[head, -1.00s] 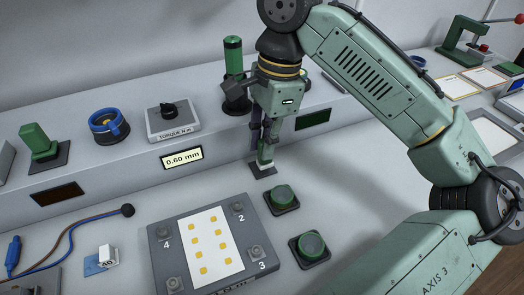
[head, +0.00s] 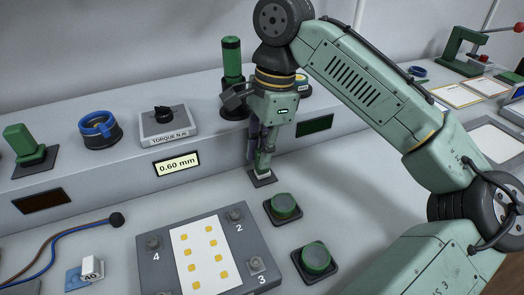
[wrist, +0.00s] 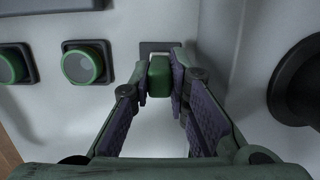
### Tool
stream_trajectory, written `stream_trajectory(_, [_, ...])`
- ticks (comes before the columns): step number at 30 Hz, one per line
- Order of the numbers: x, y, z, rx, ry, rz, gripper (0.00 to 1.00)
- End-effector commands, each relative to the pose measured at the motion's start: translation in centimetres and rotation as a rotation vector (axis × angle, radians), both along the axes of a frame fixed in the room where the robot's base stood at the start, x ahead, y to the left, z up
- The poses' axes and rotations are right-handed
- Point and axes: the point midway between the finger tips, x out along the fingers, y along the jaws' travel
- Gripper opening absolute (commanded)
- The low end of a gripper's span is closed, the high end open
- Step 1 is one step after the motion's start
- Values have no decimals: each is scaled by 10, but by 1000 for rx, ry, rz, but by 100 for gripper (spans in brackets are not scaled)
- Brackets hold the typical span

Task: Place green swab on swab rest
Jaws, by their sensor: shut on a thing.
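A green block (wrist: 159,78), which I take to be the green swab, is between my gripper's fingertips (wrist: 159,84) in the wrist view. The fingers touch it on both sides, shut on it. In the head view my gripper (head: 260,165) points down, low at the foot of the grey ledge. A small dark square pad (head: 262,181) lies on the bench right at the fingertips and also shows behind the block in the wrist view (wrist: 160,46). I cannot tell whether the block touches the pad. No label marks the swab rest.
Two green round buttons (head: 284,207) (head: 316,257) stand on dark bases in front of my gripper. A grey plate (head: 155,265) with a white, yellow-dotted card lies front left. A green cylinder (head: 232,60) stands on the ledge behind. Bench right of my gripper is clear.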

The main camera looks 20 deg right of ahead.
Motion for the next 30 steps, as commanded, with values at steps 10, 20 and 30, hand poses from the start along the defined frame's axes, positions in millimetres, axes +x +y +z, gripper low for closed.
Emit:
stream_trajectory(10, [0, 0, -2, 0, 0, 0, 35])
stream_trajectory(20, [0, 0, 0, -1, 0, 0, 36])
stream_trajectory(30, [1, -8, 55, -4, -1, -3, 36])
